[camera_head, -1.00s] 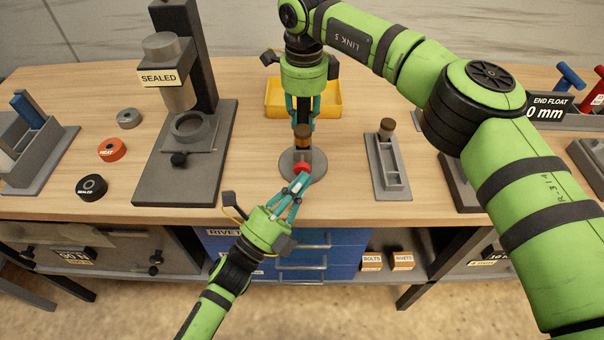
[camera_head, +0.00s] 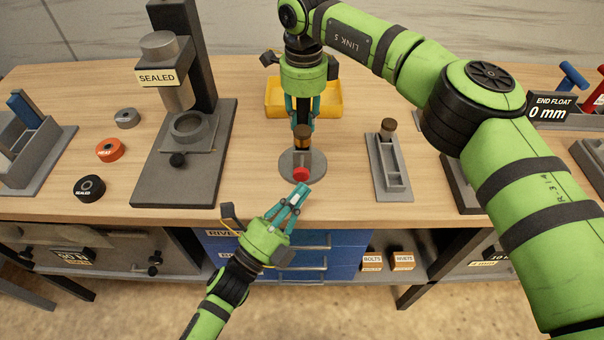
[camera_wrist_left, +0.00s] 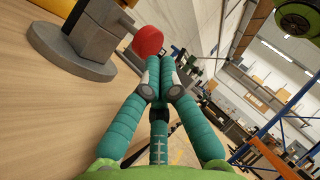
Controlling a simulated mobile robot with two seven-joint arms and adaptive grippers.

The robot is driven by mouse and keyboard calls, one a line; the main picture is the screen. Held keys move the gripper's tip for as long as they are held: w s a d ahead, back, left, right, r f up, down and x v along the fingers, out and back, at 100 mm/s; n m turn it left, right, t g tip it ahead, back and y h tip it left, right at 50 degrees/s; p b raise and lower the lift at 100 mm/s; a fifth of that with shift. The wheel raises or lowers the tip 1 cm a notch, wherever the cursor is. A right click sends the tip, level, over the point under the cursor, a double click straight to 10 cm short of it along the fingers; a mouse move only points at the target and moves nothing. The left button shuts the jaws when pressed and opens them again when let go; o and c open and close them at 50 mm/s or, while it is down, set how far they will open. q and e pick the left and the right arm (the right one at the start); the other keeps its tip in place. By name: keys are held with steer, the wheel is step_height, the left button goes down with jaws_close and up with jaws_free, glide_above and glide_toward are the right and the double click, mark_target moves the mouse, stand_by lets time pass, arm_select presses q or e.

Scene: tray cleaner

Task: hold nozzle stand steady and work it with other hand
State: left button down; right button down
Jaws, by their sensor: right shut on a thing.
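The nozzle stand has a round grey base (camera_head: 288,172), an upright post with a brown collar (camera_head: 302,143), and a red knob (camera_head: 300,174) on its front side. My right gripper (camera_head: 302,122) comes down from above and is shut on the upper part of the nozzle stand. My left gripper (camera_head: 301,191) is just in front of the red knob, apart from it, with its fingers drawn together and empty. In the left wrist view the red knob (camera_wrist_left: 148,40) shows beyond the closed fingertips (camera_wrist_left: 158,82), and the grey base (camera_wrist_left: 65,52) is at upper left.
A yellow tray (camera_head: 330,100) sits behind the stand. A grey press marked SEALED (camera_head: 160,185) stands to the left, with several round pucks beside it. A grey holder (camera_head: 385,170) is to the right. Bare wood lies around the stand, near the front edge.

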arm_select(q)
steer(key=shift+s+r, duration=0.2)
steer(key=shift+s, duration=2.05)
stand_by(0.3)
steer(key=s, duration=0.5)
steer(key=shift+a+r, duration=0.15)
steer(key=shift+r, duration=0.25)
steer(key=shift+w, duration=0.15)
steer(key=shift+w, duration=4.35)
